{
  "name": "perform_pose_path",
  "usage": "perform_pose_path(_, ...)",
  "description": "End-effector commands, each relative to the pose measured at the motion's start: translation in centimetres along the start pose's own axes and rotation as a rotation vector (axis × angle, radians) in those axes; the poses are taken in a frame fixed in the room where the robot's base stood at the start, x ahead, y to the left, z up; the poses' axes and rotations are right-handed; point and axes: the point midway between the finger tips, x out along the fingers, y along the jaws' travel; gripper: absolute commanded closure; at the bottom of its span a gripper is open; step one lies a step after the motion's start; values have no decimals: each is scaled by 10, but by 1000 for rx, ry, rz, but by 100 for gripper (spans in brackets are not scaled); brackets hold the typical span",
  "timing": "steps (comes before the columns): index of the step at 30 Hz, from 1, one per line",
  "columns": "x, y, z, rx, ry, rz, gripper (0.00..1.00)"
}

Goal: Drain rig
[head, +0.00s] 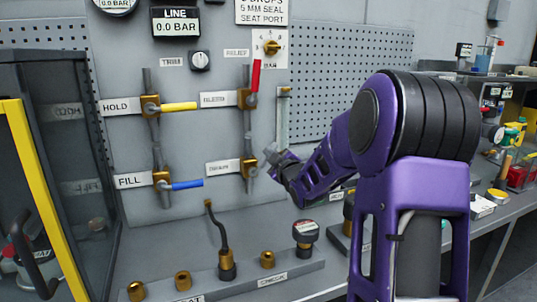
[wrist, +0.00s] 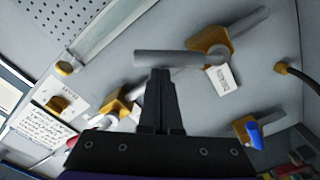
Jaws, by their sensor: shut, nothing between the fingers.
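The lower right valve (head: 249,168) has a brass body on a vertical grey pipe; its label is too small to read surely. In the wrist view its brass body (wrist: 212,38) carries a grey bar handle (wrist: 165,59). My gripper (wrist: 160,73) is shut and empty, with its tips right beside this handle; I cannot tell whether they touch. In the head view my gripper (head: 273,160) is just right of that valve. Above it, a valve's red handle (head: 255,77) stands upright. The HOLD valve's yellow handle (head: 179,106) and the FILL valve's blue handle (head: 187,184) point right.
A LINE display (head: 176,22) reads 0.0 BAR. A bench rail (head: 245,278) below holds brass fittings and a black-hosed connector (head: 227,265). A yellow-edged glass door (head: 40,190) stands at left. A cluttered side bench (head: 495,215) is at right.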

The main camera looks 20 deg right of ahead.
Motion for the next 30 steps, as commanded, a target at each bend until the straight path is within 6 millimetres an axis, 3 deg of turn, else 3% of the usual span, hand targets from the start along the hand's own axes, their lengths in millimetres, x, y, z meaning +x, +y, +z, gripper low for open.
perform_pose_path(14, 0, 2, 12, 116, -2, 3, 100)
perform_pose_path(30, -1, -1, 50, 566, -4, 10, 100)
